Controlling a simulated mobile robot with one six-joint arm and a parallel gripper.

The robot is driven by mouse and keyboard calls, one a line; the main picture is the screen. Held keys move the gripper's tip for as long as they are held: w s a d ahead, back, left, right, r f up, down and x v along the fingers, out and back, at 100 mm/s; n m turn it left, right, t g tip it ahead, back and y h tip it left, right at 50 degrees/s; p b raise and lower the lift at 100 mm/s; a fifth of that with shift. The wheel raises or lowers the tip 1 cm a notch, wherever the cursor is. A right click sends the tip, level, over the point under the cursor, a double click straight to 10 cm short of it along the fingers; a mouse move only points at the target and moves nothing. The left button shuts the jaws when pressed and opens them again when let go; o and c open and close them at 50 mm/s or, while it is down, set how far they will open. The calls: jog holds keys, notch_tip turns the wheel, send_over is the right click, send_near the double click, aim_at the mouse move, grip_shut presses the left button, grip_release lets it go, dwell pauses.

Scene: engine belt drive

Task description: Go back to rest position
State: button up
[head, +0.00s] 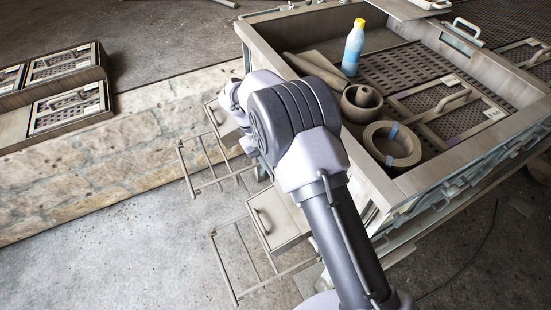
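My arm (297,130) rises from the bottom right and reaches up and to the left across the front of a workbench (461,153). Its far end, a small pale wrist part (233,95), is over the bench's left side, near an open drawer. My gripper's fingers do not show; they are hidden behind the arm or out of the picture. I see nothing held.
On the bench top are a blue bottle with a yellow cap (353,48), a round pot (361,103), a tape roll (393,144) and handled trays. Two open drawers (279,219) with wire frames stick out left. A low stone wall (120,140) stands left; floor between is clear.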

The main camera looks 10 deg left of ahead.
jog(key=shift+a+r, duration=0.1)
jog(key=shift+r, duration=0.1)
jog(key=s+d+r+m+t+y+b, duration=0.1)
jog(key=s+d+r+m+y+b, duration=0.15)
jog(key=d+r, duration=0.45)
jog(key=s+d+r+m+t+y+b, duration=0.1)
jog(key=s+d+r+m+y+b, duration=0.2)
jog(key=r, duration=0.7)
jog(key=s+d+r+m+t+b, duration=0.1)
jog(key=s+d+m+t, duration=0.1)
jog(key=s, duration=0.7)
jog(key=s+d+r+m+t+b, duration=0.1)
jog(key=s+d, duration=0.4)
jog(key=s, duration=0.5)
jog(key=shift+s+m+t+y, duration=0.15)
jog(key=shift+m+t+y, duration=0.3)
jog(key=shift+m+t, duration=0.65)
